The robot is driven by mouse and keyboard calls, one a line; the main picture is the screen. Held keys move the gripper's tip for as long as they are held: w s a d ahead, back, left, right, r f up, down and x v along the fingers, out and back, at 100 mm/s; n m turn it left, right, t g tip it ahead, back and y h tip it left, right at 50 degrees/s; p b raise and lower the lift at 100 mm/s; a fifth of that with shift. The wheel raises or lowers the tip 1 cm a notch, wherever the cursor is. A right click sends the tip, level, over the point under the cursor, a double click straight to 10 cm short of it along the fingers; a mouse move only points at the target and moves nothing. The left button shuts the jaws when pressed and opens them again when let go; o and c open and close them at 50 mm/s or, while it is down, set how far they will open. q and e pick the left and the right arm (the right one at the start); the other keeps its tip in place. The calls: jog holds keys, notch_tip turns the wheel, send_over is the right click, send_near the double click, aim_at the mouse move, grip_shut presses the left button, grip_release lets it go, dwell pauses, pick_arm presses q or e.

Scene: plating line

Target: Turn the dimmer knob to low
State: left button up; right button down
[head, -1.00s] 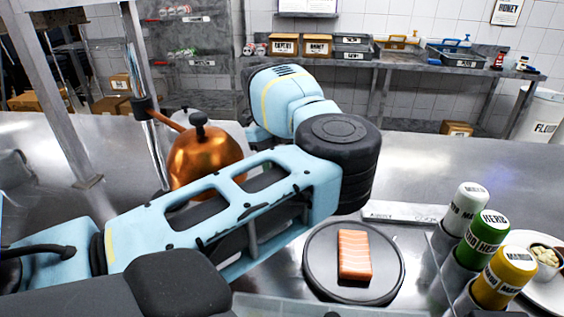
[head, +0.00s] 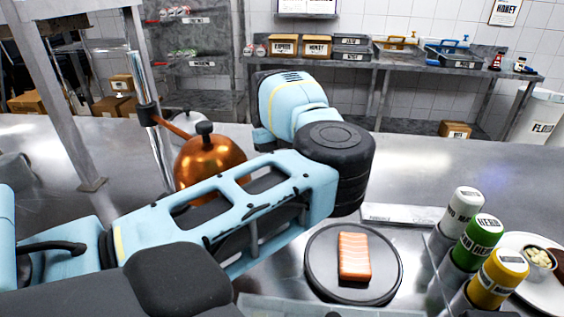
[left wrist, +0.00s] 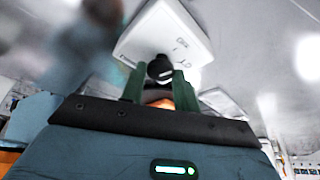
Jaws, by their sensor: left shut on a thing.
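My left gripper (left wrist: 159,88) shows in the left wrist view, with green fingers closed on a small black knob (left wrist: 160,67). A white panel (left wrist: 165,33) with dark markings lies behind the knob, and a bit of orange shows between the fingers. The markings and the knob's setting are too small to read. In the head view my left arm crosses in front of a copper dome lamp (head: 208,160) with a black top, held by an arm from a post. The left gripper is hidden there. My right gripper is not in view.
A salmon piece (head: 354,256) lies on a dark round plate (head: 317,276) on the steel counter. Several labelled bottles (head: 478,241) stand at the right, beside a white plate (head: 547,296). A slanted metal post (head: 62,105) stands at the left. The counter behind the bottles is clear.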

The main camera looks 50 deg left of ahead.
pick_arm(q)
jog(key=m+p, duration=0.1)
jog(key=m+g+p, duration=0.1)
jog(key=m, duration=0.1)
jog(key=m+y, duration=0.1)
jog(key=shift+w+r+m+p, duration=0.1)
jog(key=shift+r+m+p, duration=0.2)
jog(key=shift+p, duration=0.1)
jog(key=m+p, duration=0.1)
jog(key=m+g+y, duration=0.1)
jog(key=shift+w+d+f+m+p, duration=0.1)
jog(key=shift+d+m+p, duration=0.05)
jog(key=shift+m+p, duration=0.25)
jog(key=shift+f+m+g+p, duration=0.15)
jog(key=shift+m+g+p, duration=0.2)
jog(key=shift+m, duration=0.45)
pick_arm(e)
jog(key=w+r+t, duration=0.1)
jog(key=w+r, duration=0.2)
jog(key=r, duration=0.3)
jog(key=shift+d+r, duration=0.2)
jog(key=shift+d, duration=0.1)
pick_arm(q)
jog(key=shift+y, duration=0.3)
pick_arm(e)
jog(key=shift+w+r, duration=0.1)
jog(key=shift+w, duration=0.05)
